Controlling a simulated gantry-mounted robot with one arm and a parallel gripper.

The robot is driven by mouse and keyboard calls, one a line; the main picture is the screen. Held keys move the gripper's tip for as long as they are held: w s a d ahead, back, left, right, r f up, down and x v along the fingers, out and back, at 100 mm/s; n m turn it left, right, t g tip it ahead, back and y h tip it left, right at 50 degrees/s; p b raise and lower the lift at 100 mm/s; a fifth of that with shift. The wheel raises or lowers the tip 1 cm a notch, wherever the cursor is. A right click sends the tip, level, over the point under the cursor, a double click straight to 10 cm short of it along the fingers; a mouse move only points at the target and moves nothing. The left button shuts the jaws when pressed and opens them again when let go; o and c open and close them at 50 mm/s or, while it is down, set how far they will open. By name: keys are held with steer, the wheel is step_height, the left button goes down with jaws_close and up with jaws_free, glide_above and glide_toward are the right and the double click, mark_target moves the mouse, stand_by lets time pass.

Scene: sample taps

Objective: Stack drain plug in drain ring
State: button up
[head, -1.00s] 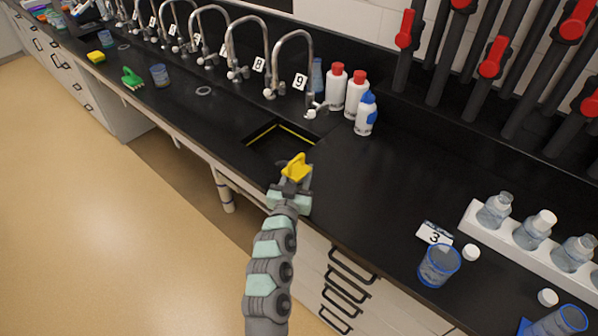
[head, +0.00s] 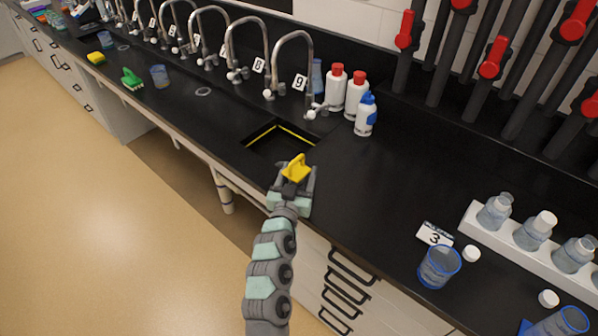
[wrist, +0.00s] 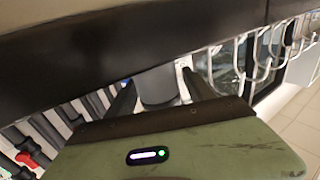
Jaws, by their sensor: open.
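A yellow piece (head: 297,168), perhaps the drain plug, shows between the fingers of my gripper (head: 296,174) in the head view, by the front edge of the black counter near the sink. My gripper is open, with one finger on each side of it. I cannot tell whether the piece touches a finger or what supports it. In the wrist view, a grey cylinder (wrist: 158,88) shows between the two dark fingers; no yellow is visible there. A thin grey ring (head: 203,91), likely the drain ring, lies flat on the counter, left of the sink.
The sink opening (head: 280,140) lies just beyond my gripper, with taps behind it. Bottles (head: 355,95) stand right of the taps. A blue-rimmed beaker (head: 439,266) and a bottle rack (head: 535,238) are at right. A green brush (head: 132,78) lies left of the ring.

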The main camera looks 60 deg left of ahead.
steer(key=p+v, duration=0.1)
steer(key=v, duration=0.9)
steer(key=shift+s+d+r, duration=0.15)
steer(key=shift+s+r, duration=0.1)
steer(key=shift+r, duration=0.05)
